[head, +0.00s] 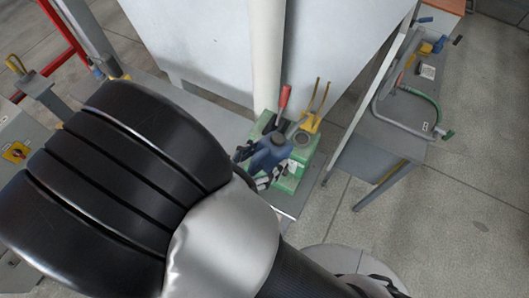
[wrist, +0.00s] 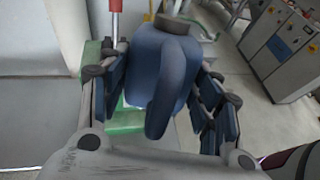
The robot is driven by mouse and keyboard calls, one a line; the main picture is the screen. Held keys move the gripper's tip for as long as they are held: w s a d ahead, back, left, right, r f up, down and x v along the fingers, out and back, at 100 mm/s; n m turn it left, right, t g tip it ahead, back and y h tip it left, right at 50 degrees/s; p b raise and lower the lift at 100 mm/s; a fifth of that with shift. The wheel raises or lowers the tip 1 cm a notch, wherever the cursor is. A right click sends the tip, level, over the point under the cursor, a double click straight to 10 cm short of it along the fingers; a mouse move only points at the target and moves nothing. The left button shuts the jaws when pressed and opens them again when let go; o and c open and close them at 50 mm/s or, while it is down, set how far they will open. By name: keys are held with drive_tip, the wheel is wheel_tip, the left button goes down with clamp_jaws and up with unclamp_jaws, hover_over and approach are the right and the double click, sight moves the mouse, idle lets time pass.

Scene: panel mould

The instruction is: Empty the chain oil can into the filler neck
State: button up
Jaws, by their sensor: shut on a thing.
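My gripper (head: 262,176) is shut on a blue can (head: 268,156), and the can's dark round top (head: 278,139) faces up. In the wrist view my gripper (wrist: 160,98) has a finger on each side of the can (wrist: 160,62), which looks roughly upright. The can is in front of a green housing (head: 291,181). A dark round opening (head: 303,138), which looks like the filler neck, shows on the housing's top just right of the can. In the wrist view the can hides that opening. No oil stream shows.
A red-handled lever (head: 284,98) and a yellow bracket (head: 318,108) rise behind the can. A pale column (head: 266,60) and a large white panel (head: 340,40) stand behind. A grey bench (head: 385,135) with a green hose is at right. Floor is open beyond it.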

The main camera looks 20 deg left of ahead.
sight(275, 140)
drive_tip(key=shift+s+a+r+g+y+p, duration=0.15)
drive_tip(key=shift+r+g+p, duration=0.3)
drive_tip(key=shift+r+p, duration=0.55)
drive_tip(key=shift+s+d+r+g+y+p, duration=0.15)
drive_tip(key=shift+r+g+p, duration=0.35)
drive_tip(key=shift+p, duration=0.85)
drive_tip(key=g+p, duration=0.1)
drive_tip(key=p, duration=0.1)
drive_tip(key=w+r+g+p, duration=0.1)
drive_tip(key=w+r+g+y+p, duration=0.1)
drive_tip(key=p, duration=0.1)
drive_tip(key=shift+d+r+p, duration=0.25)
drive_tip(key=shift+p, duration=0.1)
drive_tip(key=g+p, duration=0.1)
drive_tip(key=r+p, duration=0.1)
drive_tip(key=shift+w+d+g+y+p, duration=0.1)
drive_tip(key=shift+w+g+y+p, duration=0.2)
drive_tip(key=shift+w+g, duration=0.05)
drive_tip(key=shift+w+d+r+g+p, duration=0.1)
drive_tip(key=shift+w+g+p, duration=0.1)
drive_tip(key=shift+g+p, duration=0.45)
idle(3.6)
